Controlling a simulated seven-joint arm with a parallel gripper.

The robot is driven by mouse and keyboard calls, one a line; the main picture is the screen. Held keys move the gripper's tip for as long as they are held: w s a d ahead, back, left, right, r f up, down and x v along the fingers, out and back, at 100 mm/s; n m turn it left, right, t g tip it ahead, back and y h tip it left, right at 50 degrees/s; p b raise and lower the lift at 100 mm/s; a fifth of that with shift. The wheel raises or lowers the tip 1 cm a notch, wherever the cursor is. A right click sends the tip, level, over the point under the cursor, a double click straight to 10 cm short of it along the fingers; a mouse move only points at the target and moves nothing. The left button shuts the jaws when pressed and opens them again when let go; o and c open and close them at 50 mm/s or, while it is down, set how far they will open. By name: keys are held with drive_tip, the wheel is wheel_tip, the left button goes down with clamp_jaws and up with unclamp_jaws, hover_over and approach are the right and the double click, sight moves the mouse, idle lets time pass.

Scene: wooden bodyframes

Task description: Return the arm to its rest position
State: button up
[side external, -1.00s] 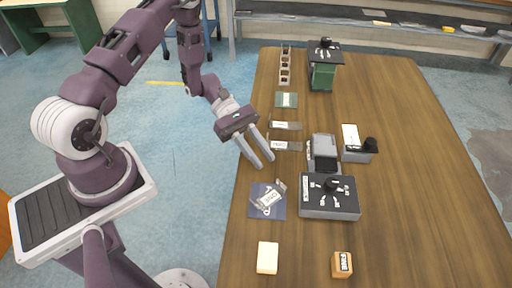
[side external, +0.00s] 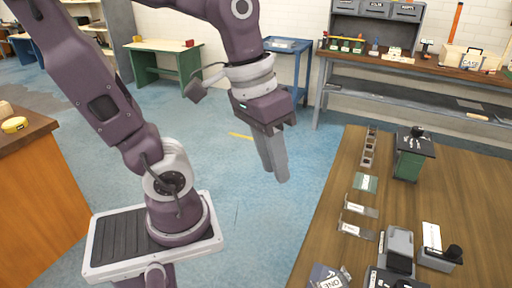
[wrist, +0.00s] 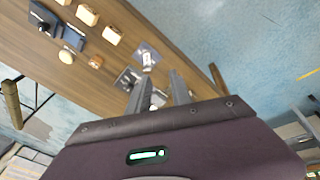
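My gripper (side external: 274,174) hangs over the blue floor, left of the wooden work table (side external: 330,200), with its fingers pointing down. Nothing is between the fingers. In the wrist view my gripper (wrist: 160,86) shows two fingers with a clear gap between them, so it is open and empty. The arm is folded up and raised, clear of the table. The wrist view also shows the wooden table (wrist: 165,45), tilted, beyond the fingers.
The near table holds labelled clear packets (side external: 358,209), a green card (side external: 366,182), a green box with a black top (side external: 408,158) and a grey device (side external: 399,245). A blue cart (side external: 290,50) and a long workbench (side external: 430,66) stand behind. Floor around the gripper is free.

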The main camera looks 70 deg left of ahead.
drive_tip(key=s+a+r+m+t, duration=0.1)
drive_tip(key=s+r+m+t+y, duration=0.1)
drive_tip(key=t, duration=0.1)
drive_tip(key=shift+s+a, duration=0.35)
drive_tip(key=shift+a, duration=0.05)
idle(1.0)
